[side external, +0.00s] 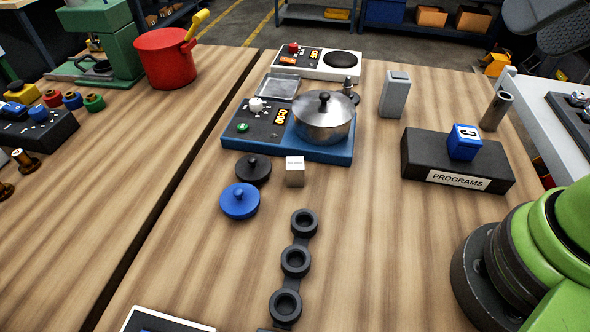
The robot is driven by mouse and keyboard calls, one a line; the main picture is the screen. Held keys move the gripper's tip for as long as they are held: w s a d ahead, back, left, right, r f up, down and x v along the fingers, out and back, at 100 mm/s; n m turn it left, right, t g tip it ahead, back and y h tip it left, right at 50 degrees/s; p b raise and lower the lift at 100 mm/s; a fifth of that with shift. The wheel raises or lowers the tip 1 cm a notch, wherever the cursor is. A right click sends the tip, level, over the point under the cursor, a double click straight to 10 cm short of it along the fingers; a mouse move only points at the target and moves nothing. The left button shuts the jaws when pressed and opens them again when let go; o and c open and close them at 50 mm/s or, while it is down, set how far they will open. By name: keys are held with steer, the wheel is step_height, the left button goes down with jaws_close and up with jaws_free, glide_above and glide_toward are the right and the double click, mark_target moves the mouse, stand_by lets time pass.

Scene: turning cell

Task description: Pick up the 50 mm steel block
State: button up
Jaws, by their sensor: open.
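A small pale grey cube (295,172), which looks like the steel block, stands on the wooden bench in front of the blue-based unit. Small marking shows on its top but is too small to read. A black knobbed disc (253,169) lies close to its left, and a blue knobbed disc (239,201) lies to its front left. Nothing is on top of the cube. I do not see my gripper's fingers in this view; only a green part of my arm shows at the lower right.
The blue-based unit (240,144) carries a steel pot (323,120). A taller grey block (394,95) stands behind right. A black PROGRAMS holder (415,158) bears a blue cube (464,143). A black three-ring strip (296,262) lies in front. Bench right of the strip is clear.

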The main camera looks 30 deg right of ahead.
steer(key=m+g+h, duration=0.1)
steer(key=m+g, duration=0.1)
steer(key=g, duration=0.4)
glide_above(295, 161)
steer(key=d, duration=0.1)
step_height(295, 161, down, 15)
steer(key=shift+g+h, duration=0.5)
steer(key=shift+g, duration=0.1)
steer(key=f, duration=0.3)
steer(key=a+f, duration=0.1)
steer(key=f, duration=0.6)
steer(key=shift+w+a+f, duration=0.1)
steer(key=shift+a+f, duration=0.1)
steer(key=shift+a, duration=0.1)
steer(key=f, duration=0.5)
steer(key=shift+d+f, duration=0.3)
steer(key=shift+f, duration=0.05)
steer(key=shift+c, duration=0.2)
jaws_close()
